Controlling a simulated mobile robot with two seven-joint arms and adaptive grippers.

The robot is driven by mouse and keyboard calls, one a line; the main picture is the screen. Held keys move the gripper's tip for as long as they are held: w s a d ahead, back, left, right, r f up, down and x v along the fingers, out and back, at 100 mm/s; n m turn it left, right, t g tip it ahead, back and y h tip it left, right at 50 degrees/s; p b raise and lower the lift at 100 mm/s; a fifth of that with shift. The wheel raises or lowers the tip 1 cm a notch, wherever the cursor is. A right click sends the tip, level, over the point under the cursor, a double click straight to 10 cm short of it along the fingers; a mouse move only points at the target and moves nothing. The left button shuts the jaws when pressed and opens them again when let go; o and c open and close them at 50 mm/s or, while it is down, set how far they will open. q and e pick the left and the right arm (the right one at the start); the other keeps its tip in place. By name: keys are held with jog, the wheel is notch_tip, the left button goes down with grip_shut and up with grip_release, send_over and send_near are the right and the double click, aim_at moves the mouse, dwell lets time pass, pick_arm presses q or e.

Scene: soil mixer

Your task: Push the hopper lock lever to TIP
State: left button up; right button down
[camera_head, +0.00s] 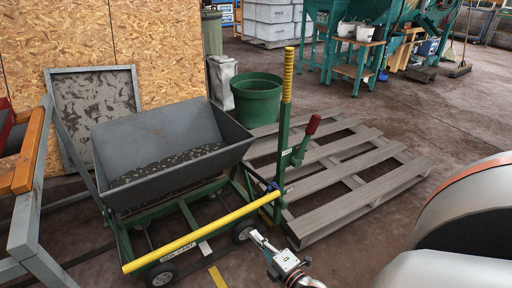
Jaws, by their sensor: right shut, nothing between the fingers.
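The grey hopper (170,150) sits on a green wheeled frame, with some soil-like residue inside. A green post with a yellow upper part (288,75) stands at its right. A lever with a red grip (313,124) is on the right side of this post, its grip pointing up and tilted slightly right. Small white labels are on the post, too small to read surely. My right gripper (258,237) is shut and empty, low in front of the post, beside the right end of the yellow bar and apart from the lever. My left gripper is not in view.
A yellow bar (190,240) runs along the front of the cart. A grey slatted pallet (350,190) lies right of the post, and a green bin (257,98) stands behind. An orange-topped frame (30,150) is at left. Open floor lies at right.

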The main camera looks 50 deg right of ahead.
pick_arm(q)
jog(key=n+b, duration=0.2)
jog(key=b, duration=0.1)
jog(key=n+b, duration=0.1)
jog(key=b, duration=0.1)
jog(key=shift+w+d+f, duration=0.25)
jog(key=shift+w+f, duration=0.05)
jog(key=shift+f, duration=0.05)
pick_arm(e)
jog(key=w+d+f+n+h, duration=0.1)
jog(key=d+f+h, duration=0.4)
jog(key=d, duration=0.5)
jog(key=shift+w+d+f+n, duration=0.15)
jog(key=shift+f+n, duration=0.55)
jog(key=shift+f, duration=0.25)
